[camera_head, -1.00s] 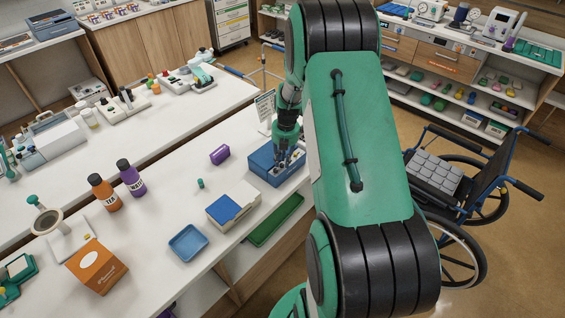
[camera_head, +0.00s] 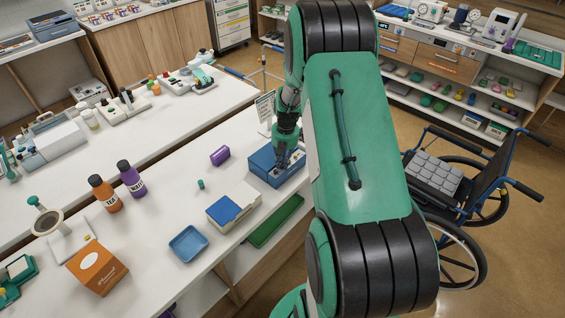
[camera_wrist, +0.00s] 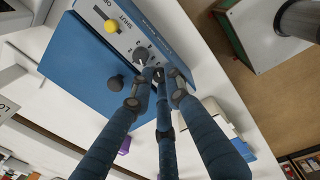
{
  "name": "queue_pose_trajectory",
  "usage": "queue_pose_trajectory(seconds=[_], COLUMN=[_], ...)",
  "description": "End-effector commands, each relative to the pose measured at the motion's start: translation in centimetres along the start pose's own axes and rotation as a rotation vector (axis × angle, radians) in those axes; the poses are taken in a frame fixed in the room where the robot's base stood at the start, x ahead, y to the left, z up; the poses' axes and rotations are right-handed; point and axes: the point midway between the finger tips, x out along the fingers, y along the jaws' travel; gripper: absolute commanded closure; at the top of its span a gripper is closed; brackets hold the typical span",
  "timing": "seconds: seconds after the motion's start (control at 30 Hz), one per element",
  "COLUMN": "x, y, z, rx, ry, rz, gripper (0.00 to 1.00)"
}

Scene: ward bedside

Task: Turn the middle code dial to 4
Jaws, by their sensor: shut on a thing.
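The blue lock box (camera_head: 262,165) stands near the right edge of the white bedside counter in the head view. The wrist view shows its blue top (camera_wrist: 75,65) with a dark round knob (camera_wrist: 115,83), and a pale front panel with lettering, a yellow knob (camera_wrist: 110,27) and a grey dial (camera_wrist: 141,54). My gripper (camera_wrist: 160,74) has its fingertips drawn together on the panel, beside that grey dial. It is shut on what appears to be the middle code dial, which the fingertips mostly cover. Its number cannot be read. The head view shows my gripper (camera_head: 284,158) at the box.
A blue-and-white box (camera_head: 233,208), a blue tray (camera_head: 188,243) and a green tray (camera_head: 276,221) lie nearer. A purple case (camera_head: 220,156) and a small green piece (camera_head: 201,184) are to the left. A wheelchair (camera_head: 470,195) stands right of my arm.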

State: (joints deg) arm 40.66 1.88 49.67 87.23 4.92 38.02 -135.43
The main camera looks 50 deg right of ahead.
Motion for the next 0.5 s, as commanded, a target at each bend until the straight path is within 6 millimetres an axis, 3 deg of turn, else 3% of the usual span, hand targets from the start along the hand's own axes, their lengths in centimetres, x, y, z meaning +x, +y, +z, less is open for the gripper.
queue_pose_trajectory(seconds=[0.2,0.5], x=[-0.18,-0.12], y=[0.02,0.0], z=[0.12,0.17], rx=[0.132,0.173], ry=[-0.013,-0.017], rz=[0.002,0.002], gripper=[1.0,1.0])
